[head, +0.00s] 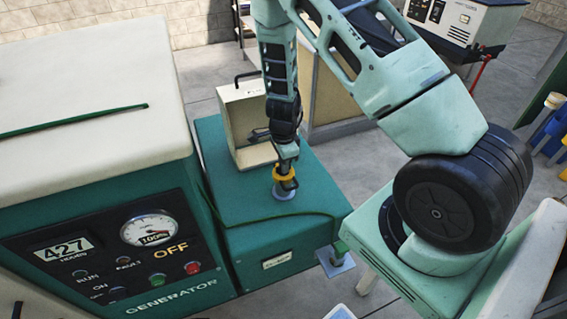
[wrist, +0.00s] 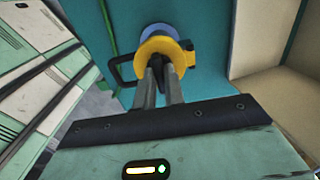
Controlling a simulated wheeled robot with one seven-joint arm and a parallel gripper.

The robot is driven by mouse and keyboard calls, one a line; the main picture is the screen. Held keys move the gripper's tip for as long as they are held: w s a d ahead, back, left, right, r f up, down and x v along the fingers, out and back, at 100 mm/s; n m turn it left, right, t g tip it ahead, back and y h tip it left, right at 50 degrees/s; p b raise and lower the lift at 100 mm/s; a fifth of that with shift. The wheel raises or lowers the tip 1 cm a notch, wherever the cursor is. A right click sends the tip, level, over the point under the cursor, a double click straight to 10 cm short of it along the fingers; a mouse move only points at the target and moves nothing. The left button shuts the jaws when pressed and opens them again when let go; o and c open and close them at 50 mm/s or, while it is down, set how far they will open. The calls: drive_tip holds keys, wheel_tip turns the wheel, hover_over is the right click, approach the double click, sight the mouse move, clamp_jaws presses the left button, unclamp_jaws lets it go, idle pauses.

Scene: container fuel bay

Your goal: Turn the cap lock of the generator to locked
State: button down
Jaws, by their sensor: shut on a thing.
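The generator (head: 80,170) stands at the left in the head view, with a cream top and a dark panel reading OFF. A green tank (head: 235,205) adjoins its right side. On the tank's top sits the yellow cap lock (head: 285,185) over a pale round collar. In the wrist view the yellow lock (wrist: 160,48) has a side tab at the right and a blue round part behind it. My gripper (head: 287,168) points down from above, its fingers (wrist: 161,80) shut on the middle of the lock. The fingers hide part of it, and I cannot read its turn position.
A cream box (head: 240,115) with a black handle stands behind the lock on the tank's top. A green cord (head: 305,212) runs along the tank. Blue and yellow containers (head: 553,135) stand at the far right. Grey floor shows behind.

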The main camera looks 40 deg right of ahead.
drive_tip(key=c, duration=1.5)
unclamp_jaws()
wheel_tip(320, 180, up, 18)
drive_tip(key=shift+f+b, duration=0.25)
drive_tip(key=shift+b, duration=0.05)
